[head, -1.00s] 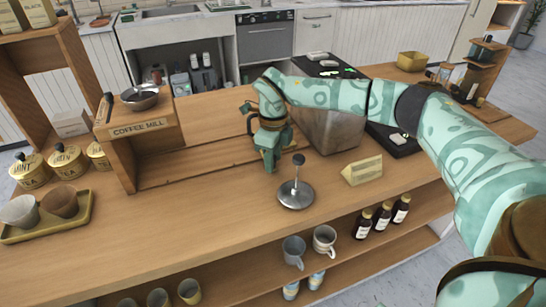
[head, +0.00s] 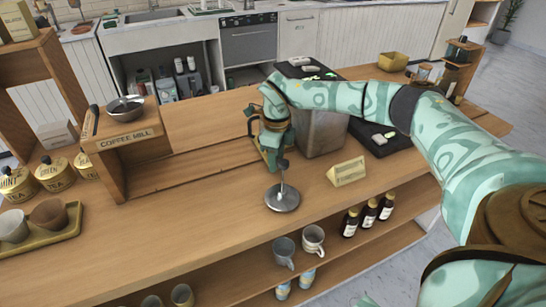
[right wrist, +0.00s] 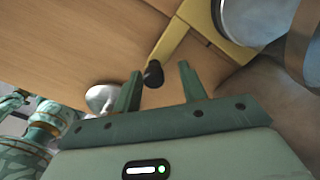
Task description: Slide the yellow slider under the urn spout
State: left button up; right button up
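In the right wrist view, the yellow slider (right wrist: 202,20) is a flat yellow piece on the wooden counter, with an arm ending in a black knob (right wrist: 153,74). My right gripper (right wrist: 160,82) is open, with the knob showing between its fingertips; I see no closed grip on it. In the head view my right gripper (head: 273,165) is low over the counter, in front of the steel urn (head: 322,133), and hides the slider. The spout cannot be made out. My left gripper is not in view.
A silver tamper-like piece (head: 282,198) stands just in front of my right gripper. A yellow sign (head: 346,172) is to its right. The coffee mill stand (head: 125,145) is to the left. Mugs and bottles stand on the shelf below.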

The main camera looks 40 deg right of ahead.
jog(key=shift+a, duration=0.1)
notch_tip(320, 180, up, 16)
jog(key=p, duration=0.4)
jog(key=shift+r+p, duration=0.15)
jog(key=shift+p, duration=0.15)
